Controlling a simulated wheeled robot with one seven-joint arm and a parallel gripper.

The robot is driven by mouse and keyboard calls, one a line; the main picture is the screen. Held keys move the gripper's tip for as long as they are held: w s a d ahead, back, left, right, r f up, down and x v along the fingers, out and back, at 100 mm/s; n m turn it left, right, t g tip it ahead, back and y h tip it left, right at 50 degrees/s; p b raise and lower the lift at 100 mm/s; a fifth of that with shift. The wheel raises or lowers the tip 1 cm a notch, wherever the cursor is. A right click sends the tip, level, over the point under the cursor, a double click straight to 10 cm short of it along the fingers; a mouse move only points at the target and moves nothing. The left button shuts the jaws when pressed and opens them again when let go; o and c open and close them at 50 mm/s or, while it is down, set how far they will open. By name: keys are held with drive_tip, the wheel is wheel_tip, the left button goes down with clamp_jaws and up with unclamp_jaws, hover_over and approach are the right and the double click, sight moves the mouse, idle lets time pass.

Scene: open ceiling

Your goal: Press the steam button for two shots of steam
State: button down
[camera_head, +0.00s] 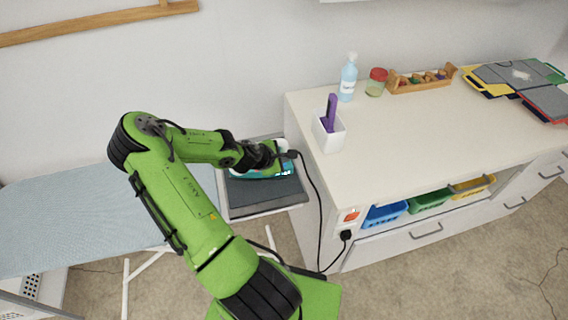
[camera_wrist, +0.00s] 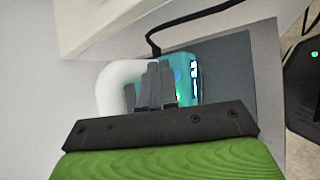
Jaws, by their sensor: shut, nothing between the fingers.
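A teal and white steam iron (camera_head: 268,172) rests on a dark grey pad on a stand between the ironing board and the cabinet. In the wrist view the iron (camera_wrist: 184,76) shows a white curved handle on the left and a teal body with white markings. My gripper (camera_head: 284,155) is over the iron from the left. In the wrist view my gripper (camera_wrist: 157,72) is shut and empty, with its fingertips at the iron between handle and body. The steam button cannot be made out; the fingers hide part of the iron. I cannot tell whether the fingertips touch it.
The iron's black cord (camera_head: 316,195) runs down to a wall socket (camera_head: 348,216) on the cabinet side. A light blue ironing board (camera_head: 70,220) is at the left. The cabinet top (camera_head: 420,140) holds a purple item in a white holder (camera_head: 329,132) and a bottle (camera_head: 348,80).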

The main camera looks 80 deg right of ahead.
drive_tip(key=shift+f+b, duration=0.3)
drive_tip(key=shift+f, duration=0.15)
idle(0.3)
drive_tip(key=shift+r, duration=0.1)
drive_tip(key=shift+r+p, duration=0.8)
drive_tip(key=shift+p, duration=0.05)
wheel_tip(320, 180, up, 5)
drive_tip(key=p, duration=0.4)
drive_tip(key=shift+r+p, duration=0.15)
drive_tip(key=shift+p, duration=0.15)
drive_tip(key=shift+f, duration=0.2)
idle(1.9)
